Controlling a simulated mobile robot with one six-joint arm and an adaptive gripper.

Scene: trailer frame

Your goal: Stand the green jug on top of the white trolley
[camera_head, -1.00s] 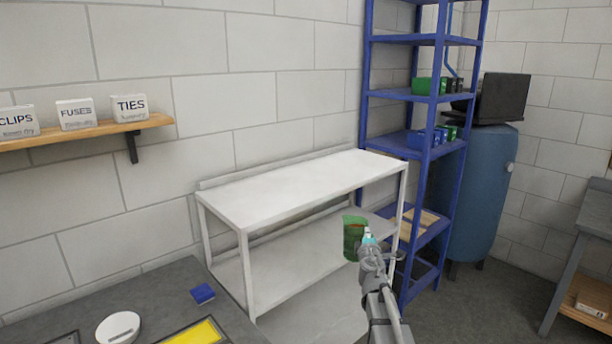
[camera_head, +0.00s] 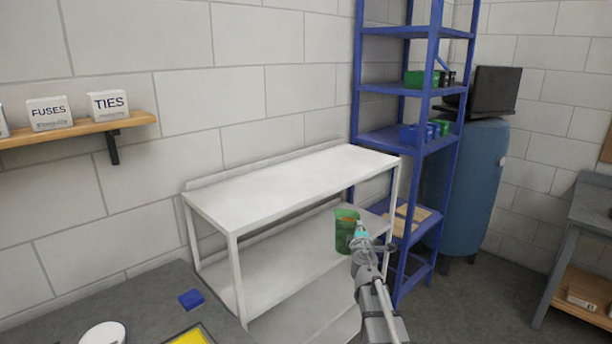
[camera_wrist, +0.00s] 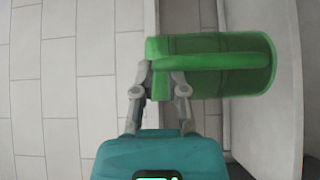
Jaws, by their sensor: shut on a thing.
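The green jug (camera_head: 345,232) is upright in the head view, in front of the right part of the white trolley (camera_head: 290,188). It is lower than the trolley's top shelf. In the wrist view the jug (camera_wrist: 225,62) lies sideways across the picture, its handle towards the camera. My gripper (camera_head: 358,240) reaches it from the lower right. In the wrist view my gripper (camera_wrist: 163,88) has its two fingers closed around the jug's handle near one end. The trolley's top is bare. The jug hides part of the trolley's lower shelf.
A blue shelf rack (camera_head: 428,128) with small bins stands right of the trolley, close to it. A blue tank (camera_head: 478,185) is behind it. A grey table (camera_head: 150,300) with a blue block (camera_head: 191,299) is at front left. A wooden wall shelf (camera_head: 75,132) holds labelled boxes.

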